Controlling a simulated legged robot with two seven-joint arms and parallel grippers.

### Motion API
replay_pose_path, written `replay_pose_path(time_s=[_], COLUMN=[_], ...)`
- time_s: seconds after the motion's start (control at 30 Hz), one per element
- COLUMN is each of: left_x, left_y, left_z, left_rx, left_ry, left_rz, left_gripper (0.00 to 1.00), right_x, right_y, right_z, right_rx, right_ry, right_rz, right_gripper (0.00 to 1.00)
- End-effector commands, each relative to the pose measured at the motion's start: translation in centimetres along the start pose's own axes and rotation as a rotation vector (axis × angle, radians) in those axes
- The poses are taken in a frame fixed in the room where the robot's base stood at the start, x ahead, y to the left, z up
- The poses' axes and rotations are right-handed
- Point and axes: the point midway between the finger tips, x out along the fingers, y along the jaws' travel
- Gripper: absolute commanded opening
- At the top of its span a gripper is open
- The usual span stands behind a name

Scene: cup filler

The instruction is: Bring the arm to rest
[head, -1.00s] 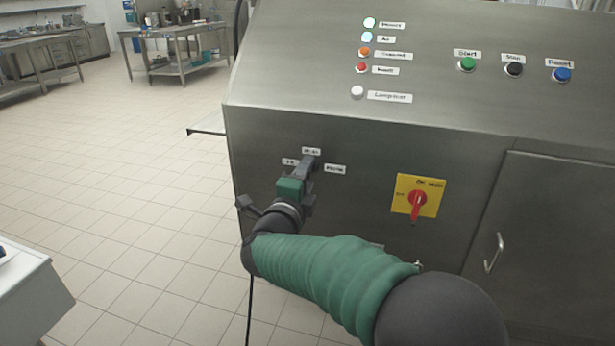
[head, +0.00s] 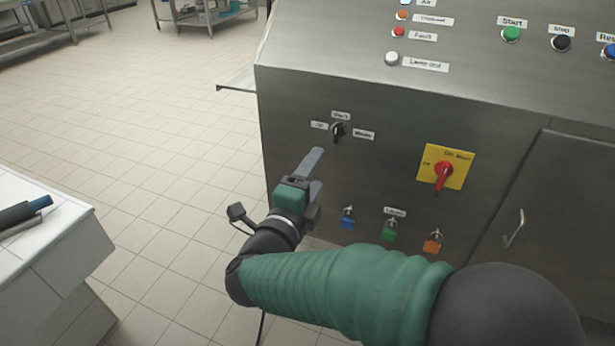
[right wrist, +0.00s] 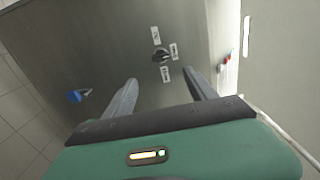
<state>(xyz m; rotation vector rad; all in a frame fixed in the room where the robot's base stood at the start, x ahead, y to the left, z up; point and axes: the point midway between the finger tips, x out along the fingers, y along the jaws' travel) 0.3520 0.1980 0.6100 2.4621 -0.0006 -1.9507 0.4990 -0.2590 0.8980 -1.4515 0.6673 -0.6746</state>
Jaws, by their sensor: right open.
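My right gripper (head: 313,175) is open and empty in front of the steel machine's lower panel. Its two grey fingers are spread apart, and they also show in the right wrist view (right wrist: 160,92). The black selector knob (head: 339,131) with white labels around it is on the panel, just above and to the right of the fingertips, apart from them. The knob also shows beyond the fingers in the right wrist view (right wrist: 160,56). My right arm, with a green sleeve, reaches in from the lower right. My left gripper is not in view.
A yellow plate with a red rotary switch (head: 444,174) sits right of my gripper. Blue (head: 348,219), green (head: 389,231) and orange (head: 433,243) padlock-like pieces hang below. A white counter (head: 60,215) stands at the left. Tiled floor (head: 165,130) lies open between counter and machine.

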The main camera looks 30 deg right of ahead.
Motion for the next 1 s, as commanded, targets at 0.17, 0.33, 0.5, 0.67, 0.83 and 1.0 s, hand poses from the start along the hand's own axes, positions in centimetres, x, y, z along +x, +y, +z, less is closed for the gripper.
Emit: replay_pose_path(time_s=[0.17, 0.33, 0.5, 0.67, 0.83, 1.0], left_x=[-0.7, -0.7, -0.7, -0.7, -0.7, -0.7], left_y=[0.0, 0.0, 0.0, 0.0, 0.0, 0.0], left_z=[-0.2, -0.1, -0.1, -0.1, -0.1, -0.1], left_rx=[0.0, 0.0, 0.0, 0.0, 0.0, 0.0], left_ry=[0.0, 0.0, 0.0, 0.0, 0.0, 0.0], left_rz=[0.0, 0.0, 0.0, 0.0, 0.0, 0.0], left_gripper=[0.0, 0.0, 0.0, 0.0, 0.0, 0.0], right_x=[-3.0, -3.6, -3.6, -3.6, -2.6, -3.3], right_y=[-0.1, 0.1, 0.1, 0.1, 1.3, 8.5], right_z=[0.1, 0.0, 0.0, 0.0, 2.7, 9.0], right_rx=[0.0, 0.001, 0.001, 0.001, -0.109, -0.593], right_ry=[-0.002, 0.002, 0.001, 0.001, -0.145, -0.639], right_rz=[0.001, 0.0, 0.0, 0.0, 0.026, 0.106], right_gripper=[0.65, 0.65, 0.65, 0.65, 0.65, 0.65])
